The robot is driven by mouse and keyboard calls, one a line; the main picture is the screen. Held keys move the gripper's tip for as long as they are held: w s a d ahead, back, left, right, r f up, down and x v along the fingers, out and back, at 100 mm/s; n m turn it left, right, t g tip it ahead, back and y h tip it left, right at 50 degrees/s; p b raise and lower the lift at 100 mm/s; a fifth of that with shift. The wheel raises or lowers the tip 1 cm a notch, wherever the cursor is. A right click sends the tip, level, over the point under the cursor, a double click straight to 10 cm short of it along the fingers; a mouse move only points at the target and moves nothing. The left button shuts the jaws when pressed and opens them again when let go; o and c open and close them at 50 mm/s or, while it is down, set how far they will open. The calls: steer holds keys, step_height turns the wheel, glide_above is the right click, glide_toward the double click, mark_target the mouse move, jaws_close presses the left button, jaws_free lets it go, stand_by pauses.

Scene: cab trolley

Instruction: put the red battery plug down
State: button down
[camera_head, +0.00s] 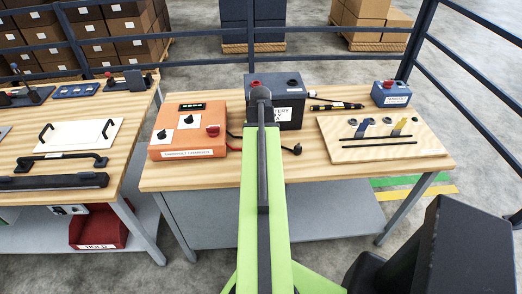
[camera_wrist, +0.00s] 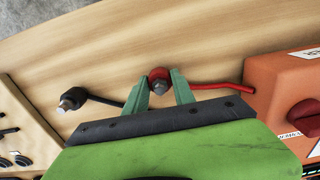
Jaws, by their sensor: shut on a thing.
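The red battery plug (camera_wrist: 159,76) shows in the wrist view between the two green fingers of my gripper (camera_wrist: 160,84), which is shut on it. Its red cable (camera_wrist: 215,88) runs right to the orange charger box (camera_wrist: 280,75). I cannot tell whether the plug touches the wooden tabletop (camera_wrist: 130,45). A black plug (camera_wrist: 73,98) lies apart on the left, its cable passing behind my gripper. In the head view my arm hides the red plug and the gripper; the charger box (camera_head: 187,144), black plug (camera_head: 297,149) and dark battery (camera_head: 290,112) show on the bench.
A wooden board (camera_head: 380,150) with small tools lies on the right of the bench, with a small blue box (camera_head: 391,94) behind it. A black and yellow tool (camera_head: 338,105) lies beside the battery. Bare wood shows between the battery and board. A second bench (camera_head: 130,90) stands left.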

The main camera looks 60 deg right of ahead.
steer(key=shift+f, duration=0.2)
steer(key=c, duration=1.1)
jaws_free()
steer(key=shift+r, duration=0.1)
steer(key=shift+o, duration=0.2)
steer(key=shift+r, duration=0.1)
step_height(320, 180, up, 12)
steer(key=p, duration=1.2)
